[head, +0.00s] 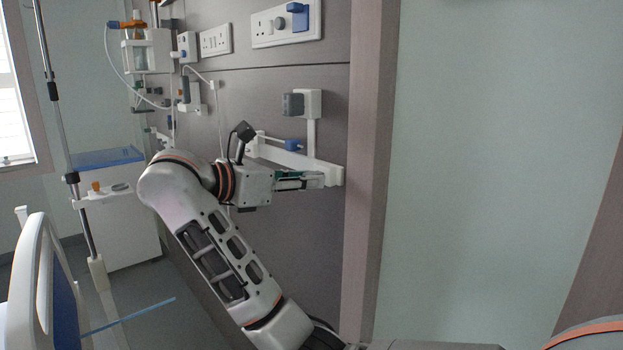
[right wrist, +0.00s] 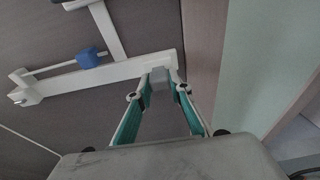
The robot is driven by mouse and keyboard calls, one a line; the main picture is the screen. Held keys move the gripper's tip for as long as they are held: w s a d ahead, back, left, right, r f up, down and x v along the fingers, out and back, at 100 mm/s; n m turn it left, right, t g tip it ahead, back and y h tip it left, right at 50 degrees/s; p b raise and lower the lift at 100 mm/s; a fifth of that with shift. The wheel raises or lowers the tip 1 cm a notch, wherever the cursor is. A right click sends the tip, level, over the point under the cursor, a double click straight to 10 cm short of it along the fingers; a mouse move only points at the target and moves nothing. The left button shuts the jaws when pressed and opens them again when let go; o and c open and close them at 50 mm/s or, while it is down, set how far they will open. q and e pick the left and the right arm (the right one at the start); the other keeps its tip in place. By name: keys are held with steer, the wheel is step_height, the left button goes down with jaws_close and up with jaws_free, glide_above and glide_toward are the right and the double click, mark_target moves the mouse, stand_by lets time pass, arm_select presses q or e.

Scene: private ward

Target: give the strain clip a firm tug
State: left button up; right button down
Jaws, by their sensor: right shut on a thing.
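A white rail (head: 272,153) is fixed low on the grey wall panel; it also crosses the right wrist view (right wrist: 110,72). My right gripper (head: 318,179) reaches the rail's right end. In the right wrist view its two green-padded fingers close around a small grey block (right wrist: 158,83) at the rail, which looks like the strain clip. The fingers hide this block in the head view. A blue piece (head: 293,145) sits on a thin white rod beside the rail, left of my fingers, and also shows in the right wrist view (right wrist: 89,58). My left gripper is out of view.
A grey plug in a white socket (head: 313,103) is above the rail, with a white trunk running down to it. A wooden post (head: 367,150) stands close right of my gripper. A bed (head: 40,270) and a pole (head: 62,120) are at left.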

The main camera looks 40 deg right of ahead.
stand_by(0.4)
steer(key=c, duration=1.8)
jaws_free()
steer(key=shift+d, duration=0.1)
steer(key=shift+o, duration=0.2)
